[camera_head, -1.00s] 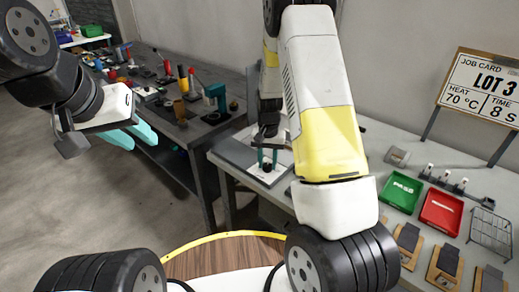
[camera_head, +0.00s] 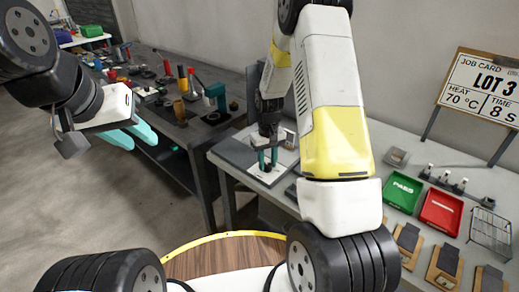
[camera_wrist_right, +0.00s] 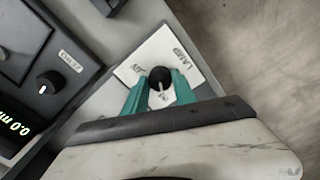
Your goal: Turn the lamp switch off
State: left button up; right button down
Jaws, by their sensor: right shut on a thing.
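The lamp switch is a round black knob (camera_wrist_right: 160,76) with a pale pointer line. It sits on a white plate (camera_wrist_right: 135,68) marked "LAMP", with further lettering partly hidden. My right gripper (camera_wrist_right: 161,88) has its teal fingers shut on the knob, one on each side. In the head view the right gripper (camera_head: 267,160) points down at the white plate (camera_head: 272,175) on the grey bench, and the knob is mostly hidden between the fingers. My left gripper (camera_head: 140,135) hangs in the air at the left, its teal fingers apart with nothing between them.
A green tray (camera_head: 403,193), a red tray (camera_head: 441,211) and a wire rack (camera_head: 490,232) lie on the right bench. A job card (camera_head: 482,88) stands behind.

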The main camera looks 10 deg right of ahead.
dwell(0.3)
jog(key=c, duration=1)
grip_release()
jog(key=shift+r, duration=3.9)
jog(key=shift+r, duration=0.1)
notch_tip(320, 180, up, 10)
jog(key=t, duration=0.2)
send_over(267, 165)
jog(key=s, duration=0.4)
jog(key=s+r+t, duration=0.1)
jog(key=s+r, duration=0.3)
jog(key=s, duration=0.2)
jog(key=s+a+r+m+t+y, duration=0.1)
jog(key=s+r, duration=0.4)
jog(key=s, duration=0.2)
jog(key=s+a+r+t+y, duration=0.1)
jog(key=s+r+t, duration=0.1)
jog(key=s+r, duration=0.2)
jog(key=shift+s+a+r+m, duration=0.15)
jog(key=shift+s+m, duration=0.25)
jog(key=shift+s, duration=1.2)
